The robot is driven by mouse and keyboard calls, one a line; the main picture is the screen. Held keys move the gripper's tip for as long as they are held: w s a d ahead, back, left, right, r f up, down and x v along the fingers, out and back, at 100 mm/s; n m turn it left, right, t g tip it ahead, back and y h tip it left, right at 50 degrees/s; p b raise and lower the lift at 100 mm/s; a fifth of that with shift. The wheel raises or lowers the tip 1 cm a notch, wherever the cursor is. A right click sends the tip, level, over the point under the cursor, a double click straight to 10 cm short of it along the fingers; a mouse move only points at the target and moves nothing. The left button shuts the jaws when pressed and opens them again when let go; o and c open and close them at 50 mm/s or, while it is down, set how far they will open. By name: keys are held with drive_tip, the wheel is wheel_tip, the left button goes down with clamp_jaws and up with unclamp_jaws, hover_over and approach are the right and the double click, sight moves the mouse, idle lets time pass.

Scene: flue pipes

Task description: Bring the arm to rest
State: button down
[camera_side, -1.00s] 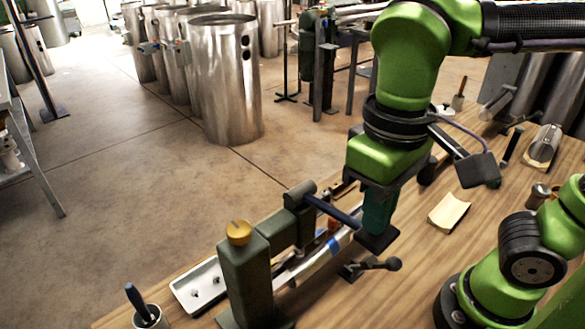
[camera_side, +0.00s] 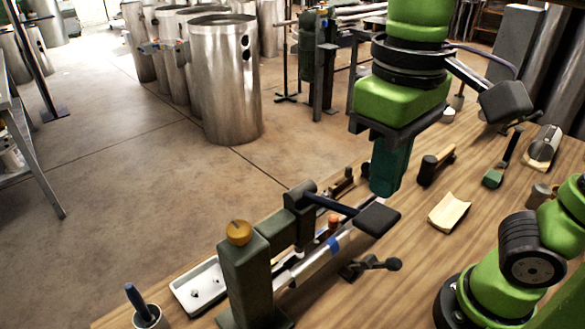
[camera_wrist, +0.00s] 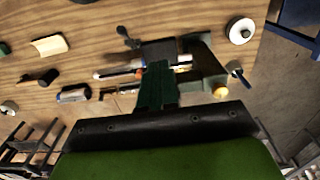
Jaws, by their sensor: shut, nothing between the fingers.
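My gripper (camera_side: 385,190) is shut and empty, pointing down above the wooden bench. In the side view it is above and just behind the dark pad (camera_side: 377,219) at the end of the lever of a dark green bench machine (camera_side: 247,272), apart from it. In the wrist view my gripper's green fingers (camera_wrist: 157,70) overlap the machine (camera_wrist: 207,68), hiding part of it. A metal pipe (camera_side: 313,263) with a blue band lies in the machine under the lever.
A curved cream piece (camera_side: 449,212), a dark-headed tool (camera_side: 436,166) and a metal-topped tool (camera_side: 543,146) lie on the bench at right. A white tray (camera_side: 205,285) and a cup with a blue handle (camera_side: 148,318) are at front left. Large metal flue pipes (camera_side: 225,80) stand on the floor behind.

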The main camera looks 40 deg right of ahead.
drive_tip(key=shift+w, duration=0.25)
drive_tip(key=shift+w+d+f+n+t+y, duration=0.15)
drive_tip(key=shift+w+f+n+t, duration=0.1)
drive_tip(key=shift+w+f, duration=0.3)
drive_tip(key=shift+w+d+f+n+t+y, duration=0.15)
drive_tip(key=shift+w+f+n+t, duration=0.1)
drive_tip(key=shift+w+f, duration=0.3)
drive_tip(key=w+d+f+m+t, duration=0.2)
drive_tip(key=d+f+t, duration=0.1)
drive_tip(key=d, duration=0.4)
drive_tip(key=w+d+f+m+t+y, duration=0.1)
drive_tip(key=w+d+f+m+t, duration=0.1)
drive_tip(key=d, duration=0.6)
wheel_tip(320, 180, down, 2)
drive_tip(key=shift+w+f+m+t, duration=0.1)
drive_tip(key=shift+w+m+t, duration=0.1)
drive_tip(key=shift+m+t, duration=0.35)
